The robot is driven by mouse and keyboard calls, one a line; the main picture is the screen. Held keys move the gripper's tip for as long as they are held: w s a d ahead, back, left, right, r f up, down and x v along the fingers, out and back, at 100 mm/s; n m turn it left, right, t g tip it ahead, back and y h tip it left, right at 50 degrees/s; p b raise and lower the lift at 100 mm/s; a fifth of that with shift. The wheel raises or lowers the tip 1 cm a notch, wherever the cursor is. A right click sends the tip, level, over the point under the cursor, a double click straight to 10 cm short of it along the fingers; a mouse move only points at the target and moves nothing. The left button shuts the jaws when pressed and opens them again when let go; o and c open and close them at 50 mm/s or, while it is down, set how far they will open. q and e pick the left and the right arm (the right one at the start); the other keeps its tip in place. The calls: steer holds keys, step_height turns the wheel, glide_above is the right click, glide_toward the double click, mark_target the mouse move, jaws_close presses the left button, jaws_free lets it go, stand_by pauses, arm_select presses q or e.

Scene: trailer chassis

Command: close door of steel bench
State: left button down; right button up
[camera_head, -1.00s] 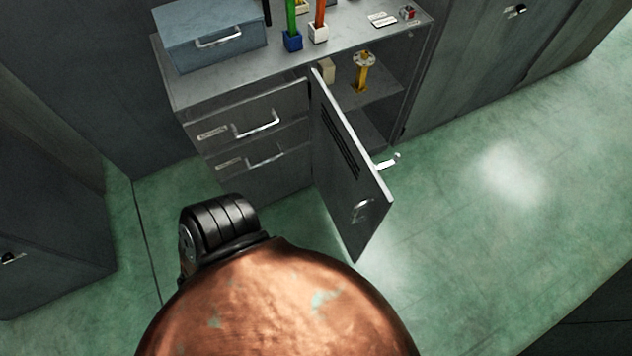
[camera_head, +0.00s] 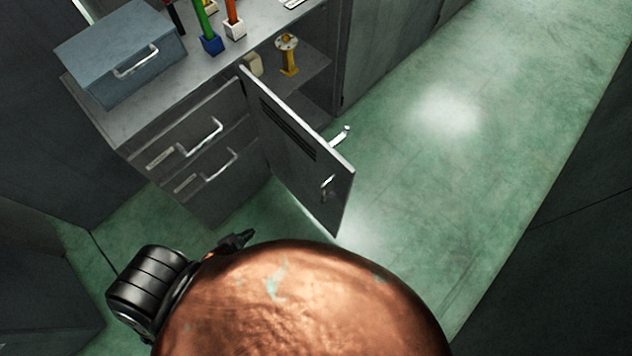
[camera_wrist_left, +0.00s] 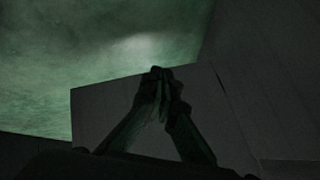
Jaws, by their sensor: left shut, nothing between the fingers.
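The steel bench (camera_head: 150,112) stands at the upper left in the head view. Its door (camera_head: 300,160) is open and swung out toward me, with louvre slots and a handle (camera_head: 327,186) near its free edge. The open compartment shows behind it. My left gripper (camera_head: 238,240) shows only as a small dark tip left of and below the door, apart from it in the picture; my own body hides the rest. In the left wrist view the gripper (camera_wrist_left: 160,82) has its fingers together and empty, before a dark grey panel I cannot identify. My right gripper is not in view.
Two closed drawers (camera_head: 195,160) are left of the door. A yellow object (camera_head: 288,58) stands on the shelf inside. A blue-grey toolbox (camera_head: 120,55) and small tool holders (camera_head: 212,44) stand on top. Green floor (camera_head: 420,170) is clear to the right.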

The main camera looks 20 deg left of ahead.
arm_select(q)
steer(key=w+d+r+m+t+h+p, duration=0.1)
steer(key=w+d+r+m+t+h, duration=0.2)
steer(key=w+r, duration=0.55)
steer(key=w+d+r+m+t+h+p, duration=0.1)
steer(key=w+r+m+h, duration=0.35)
steer(key=r, duration=0.75)
steer(key=w+d+r+m+h+p, duration=0.15)
steer(key=d+r+m+h, duration=0.3)
steer(key=r+m, duration=0.5)
steer(key=m+g+h, duration=0.4)
steer(key=m+g, duration=0.1)
steer(key=m, duration=0.1)
glide_toward(333, 183)
steer(key=shift+g, duration=0.4)
steer(key=x, duration=0.5)
steer(key=shift+s+d+p, duration=0.1)
steer(key=shift+s+p, duration=0.05)
steer(key=shift+p, duration=0.15)
steer(key=shift+w+d, duration=0.2)
steer(key=shift+w, duration=0.25)
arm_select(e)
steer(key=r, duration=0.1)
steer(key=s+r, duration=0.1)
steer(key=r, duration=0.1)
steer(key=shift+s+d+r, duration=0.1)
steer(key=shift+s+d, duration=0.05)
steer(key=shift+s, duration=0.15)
